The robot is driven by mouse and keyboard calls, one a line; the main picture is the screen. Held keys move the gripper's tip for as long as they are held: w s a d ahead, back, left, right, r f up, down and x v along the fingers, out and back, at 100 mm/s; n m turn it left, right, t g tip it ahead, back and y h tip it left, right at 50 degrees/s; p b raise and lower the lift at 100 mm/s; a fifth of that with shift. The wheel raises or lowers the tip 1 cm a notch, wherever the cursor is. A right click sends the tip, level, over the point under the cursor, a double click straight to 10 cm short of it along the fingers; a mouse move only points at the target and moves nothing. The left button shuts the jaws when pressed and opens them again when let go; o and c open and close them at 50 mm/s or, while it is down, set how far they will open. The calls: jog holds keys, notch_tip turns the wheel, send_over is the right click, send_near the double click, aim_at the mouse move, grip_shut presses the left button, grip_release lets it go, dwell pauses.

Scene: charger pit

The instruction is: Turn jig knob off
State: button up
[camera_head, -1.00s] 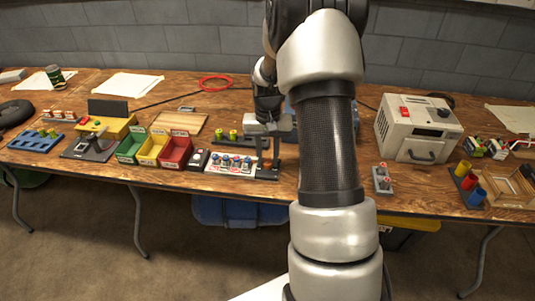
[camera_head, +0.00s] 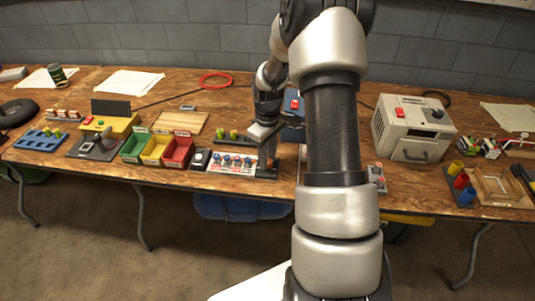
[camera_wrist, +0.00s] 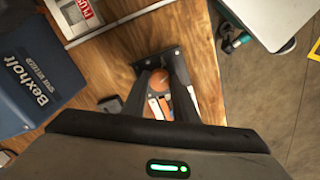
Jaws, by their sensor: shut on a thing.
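The fingers are shut on this knob. A dark bar of the jig (camera_wrist: 150,58) lies just beyond the fingertips. Parts of the knob are hidden by the fingers, and its turn position cannot be read. In the head view my gripper's body hides the knob's top.
The knob panel (camera_head: 232,162) stands close on the left. A blue box marked Bexholt (camera_wrist: 38,80) is near the gripper. Green, yellow and red bins (camera_head: 178,151) are farther left. A beige device (camera_head: 415,128) stands to the right. The table's front edge is close.

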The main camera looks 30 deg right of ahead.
jog(key=n+p, duration=0.1)
jog(key=n, duration=0.2)
jog(key=shift+w+r+n+p, duration=0.1)
jog(key=shift+r+n+p, duration=0.1)
jog(key=shift+n+p, duration=0.2)
jog(key=n+p, duration=0.1)
jog(key=n, duration=0.3)
jog(key=shift+f+p, duration=0.1)
jog(key=shift+p, duration=0.3)
jog(key=o, duration=1.1)
jog(key=shift+c, duration=0.2)
notch_tip(320, 180, up, 17)
jog(key=p, duration=0.2)
jog(key=shift+p, duration=0.3)
jog(key=shift+r, duration=0.25)
